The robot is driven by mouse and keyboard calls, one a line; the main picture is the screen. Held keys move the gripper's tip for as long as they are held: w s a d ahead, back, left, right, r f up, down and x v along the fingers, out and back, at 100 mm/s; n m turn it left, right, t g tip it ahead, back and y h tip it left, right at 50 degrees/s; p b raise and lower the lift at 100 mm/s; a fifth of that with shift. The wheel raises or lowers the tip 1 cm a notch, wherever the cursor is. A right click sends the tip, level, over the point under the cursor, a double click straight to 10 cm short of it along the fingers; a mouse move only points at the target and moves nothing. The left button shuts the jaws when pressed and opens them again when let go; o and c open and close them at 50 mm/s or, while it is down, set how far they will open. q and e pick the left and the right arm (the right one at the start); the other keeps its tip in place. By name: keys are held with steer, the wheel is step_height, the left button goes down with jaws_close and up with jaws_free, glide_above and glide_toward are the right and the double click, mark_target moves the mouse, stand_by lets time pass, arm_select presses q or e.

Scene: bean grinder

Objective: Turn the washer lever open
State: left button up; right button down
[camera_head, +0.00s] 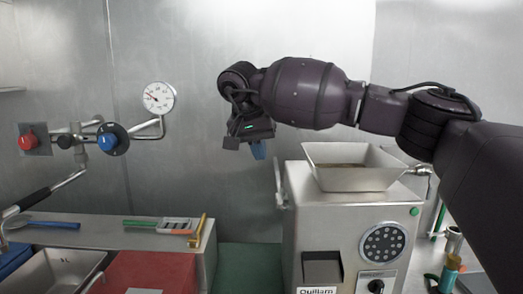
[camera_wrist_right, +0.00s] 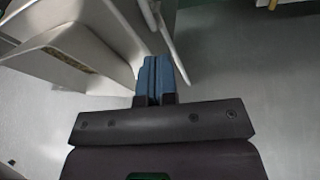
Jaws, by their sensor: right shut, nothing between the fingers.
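A slim upright metal lever (camera_head: 279,184) stands at the left side of the steel grinder (camera_head: 340,225); I take it for the washer lever. It also shows as a metal bar (camera_wrist_right: 171,45) just beyond the fingertips in the right wrist view. My right gripper (camera_head: 258,151) is shut and empty, its blue fingers pointing down a little above and left of the lever's top. In the right wrist view the closed fingers (camera_wrist_right: 155,77) seem near the lever, but I cannot tell whether they touch. My left gripper is not in view.
The grinder's open hopper (camera_head: 355,178) stands right of my right gripper, under my arm. At the left are a red knob (camera_head: 27,141), a blue knob (camera_head: 107,141), a gauge (camera_head: 158,98) and a sink (camera_head: 60,272). The steel wall is behind.

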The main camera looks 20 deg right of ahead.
mark_target(281, 197)
steer(key=s+d+x, duration=0.1)
steer(key=s+x, duration=0.1)
steer(key=x, duration=0.8)
steer(key=shift+w+f, duration=0.2)
steer(key=shift+w, duration=0.05)
steer(key=shift+d+p, duration=0.15)
steer(key=shift+p, duration=0.15)
